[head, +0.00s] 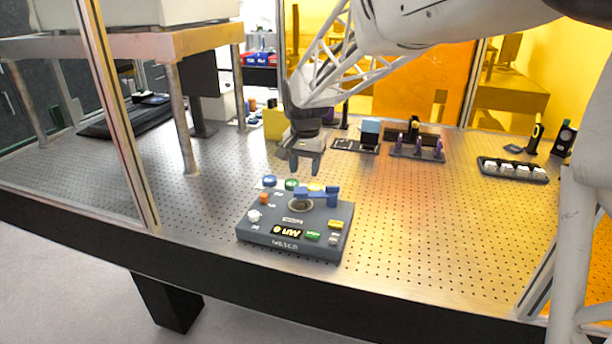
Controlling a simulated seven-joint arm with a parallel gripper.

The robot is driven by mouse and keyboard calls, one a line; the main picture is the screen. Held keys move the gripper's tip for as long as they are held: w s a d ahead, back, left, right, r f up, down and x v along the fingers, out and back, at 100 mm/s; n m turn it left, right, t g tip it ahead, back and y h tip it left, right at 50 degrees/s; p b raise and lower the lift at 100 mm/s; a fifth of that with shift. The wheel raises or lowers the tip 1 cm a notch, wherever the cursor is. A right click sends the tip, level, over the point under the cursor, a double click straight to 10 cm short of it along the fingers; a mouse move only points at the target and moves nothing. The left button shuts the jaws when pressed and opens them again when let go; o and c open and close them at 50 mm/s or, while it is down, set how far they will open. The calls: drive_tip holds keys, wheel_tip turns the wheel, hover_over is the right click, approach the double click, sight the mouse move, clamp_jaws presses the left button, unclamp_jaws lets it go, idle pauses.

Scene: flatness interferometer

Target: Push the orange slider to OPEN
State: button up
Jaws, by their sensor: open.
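A dark grey control box (262,238) stands on the perforated metal table. A small orange piece (264,198), which looks like the orange slider, sits near the box's left edge. Its exact position and any OPEN marking are too small to read. My gripper (304,168) points down above and behind the back edge of the box. Its two fingers are apart with nothing between them. It is to the right of the orange piece and appears clear of the box.
The box also carries a blue lever (318,192), a white knob (254,216), a green button (313,236) and several coloured caps. Behind stand a tray with purple pieces (416,152) and a black rack (512,170). The table right of the box is clear.

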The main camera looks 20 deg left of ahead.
hover_over(264, 195)
wheel_tip(264, 195, down, 5)
drive_tip(key=shift+a+f, duration=0.1)
drive_tip(key=shift+a, duration=0.05)
drive_tip(key=shift+f, duration=0.15)
drive_tip(key=shift+f, duration=3.75)
drive_tip(key=shift+c, duration=0.2)
drive_tip(key=shift+w, duration=0.1)
clamp_jaws()
